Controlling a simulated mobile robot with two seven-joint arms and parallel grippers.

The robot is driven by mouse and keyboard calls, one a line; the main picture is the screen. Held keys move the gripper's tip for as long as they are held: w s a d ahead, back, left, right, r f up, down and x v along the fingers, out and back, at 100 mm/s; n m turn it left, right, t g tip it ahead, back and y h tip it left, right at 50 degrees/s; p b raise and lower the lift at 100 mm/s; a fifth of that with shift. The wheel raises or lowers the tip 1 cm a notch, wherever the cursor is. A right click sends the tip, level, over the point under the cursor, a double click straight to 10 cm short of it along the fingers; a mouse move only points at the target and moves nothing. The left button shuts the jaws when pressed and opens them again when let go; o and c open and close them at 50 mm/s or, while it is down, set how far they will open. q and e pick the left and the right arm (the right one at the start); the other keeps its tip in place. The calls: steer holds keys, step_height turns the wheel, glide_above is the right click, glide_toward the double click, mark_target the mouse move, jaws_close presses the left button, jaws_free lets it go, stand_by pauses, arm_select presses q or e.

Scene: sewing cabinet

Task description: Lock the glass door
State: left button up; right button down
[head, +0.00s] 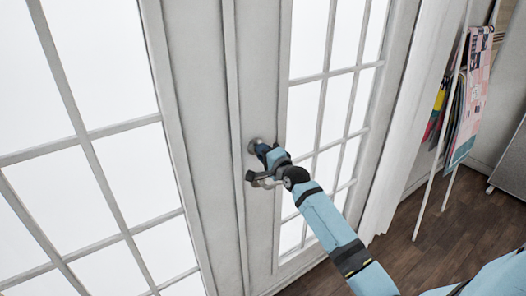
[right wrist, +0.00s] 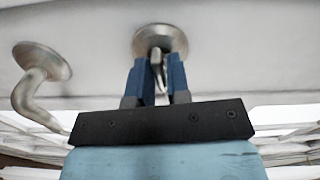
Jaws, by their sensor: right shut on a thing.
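The glass door (head: 261,60) is a white double door with paned glass, and its two leaves meet at a vertical seam. A round metal lock rosette (right wrist: 160,41) sits on the door, with a small metal thumb-turn (right wrist: 158,72) standing out of it. My right gripper (right wrist: 158,75) is shut on the thumb-turn, with its blue fingers on either side. In the head view the right gripper (head: 262,149) covers most of the lock. A curved metal door handle (right wrist: 36,86) is left of the gripper in the right wrist view. My left gripper is not in view.
A white curtain (head: 408,130) hangs right of the door. Further right, a white rack holds colourful hanging fabrics (head: 474,85) above a dark wood floor (head: 445,225). The floor between the door and the rack is clear.

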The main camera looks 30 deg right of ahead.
steer(key=shift+n+p, duration=2.8)
steer(key=shift+n, duration=5.4)
steer(key=c, duration=1.2)
jaws_free()
steer(key=s+b, duration=0.1)
steer(key=s, duration=1.2)
steer(key=shift+s+b, duration=0.35)
steer(key=shift+s, duration=0.05)
